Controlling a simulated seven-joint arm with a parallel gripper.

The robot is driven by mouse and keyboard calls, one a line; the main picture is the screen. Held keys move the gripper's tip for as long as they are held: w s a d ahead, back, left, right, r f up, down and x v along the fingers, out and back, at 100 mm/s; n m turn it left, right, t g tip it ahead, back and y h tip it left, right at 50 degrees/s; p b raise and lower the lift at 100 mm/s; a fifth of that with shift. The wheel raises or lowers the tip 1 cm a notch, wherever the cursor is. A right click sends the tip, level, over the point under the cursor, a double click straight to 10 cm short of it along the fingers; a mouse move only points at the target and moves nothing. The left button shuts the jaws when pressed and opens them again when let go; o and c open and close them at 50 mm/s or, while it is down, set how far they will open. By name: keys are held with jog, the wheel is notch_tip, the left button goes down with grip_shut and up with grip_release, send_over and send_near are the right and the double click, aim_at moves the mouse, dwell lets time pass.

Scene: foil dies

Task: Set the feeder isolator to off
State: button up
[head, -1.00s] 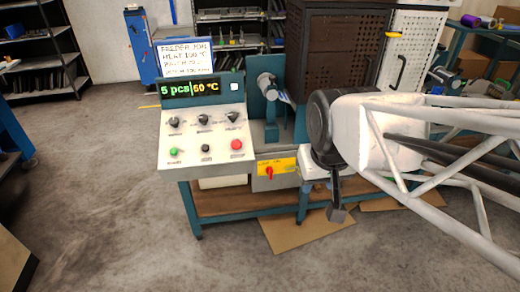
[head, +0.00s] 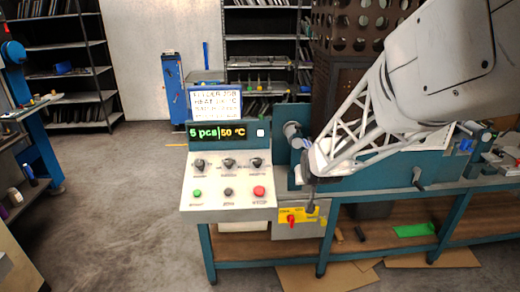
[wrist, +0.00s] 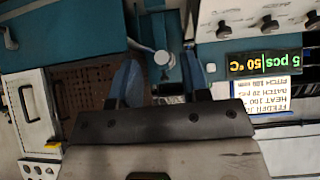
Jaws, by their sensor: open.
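The feeder isolator is a red rotary handle (head: 291,221) on a yellow plate (head: 308,211) on the front of the bench, below and right of the control console (head: 228,183). The handle appears roughly upright; the plate's lettering is too small to read. My gripper (head: 311,196) is in front of the plate's upper right part, right of and slightly above the red handle; I cannot tell whether it touches. In the wrist view my gripper (wrist: 160,77) has its two blue fingers apart with nothing held. The isolator is not visible there.
A grey cylinder with a bracket (head: 293,131) is beside my arm.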

jog(key=w+f+t, duration=0.2)
jog(key=w+f, duration=0.8)
jog(key=w, duration=0.1)
jog(key=t, duration=0.5)
send_over(293, 222)
jog(key=s, duration=0.4)
notch_tip(293, 222, down, 21)
jog(key=f, duration=0.3)
jog(key=s+f+t, duration=0.1)
jog(key=f, duration=0.2)
jog(key=s+f+t, duration=0.1)
jog(key=f, duration=0.3)
jog(key=shift+a, duration=0.1)
jog(key=shift+s+f, duration=0.2)
jog(key=shift+f, duration=0.4)
jog(key=shift+w, duration=3.9)
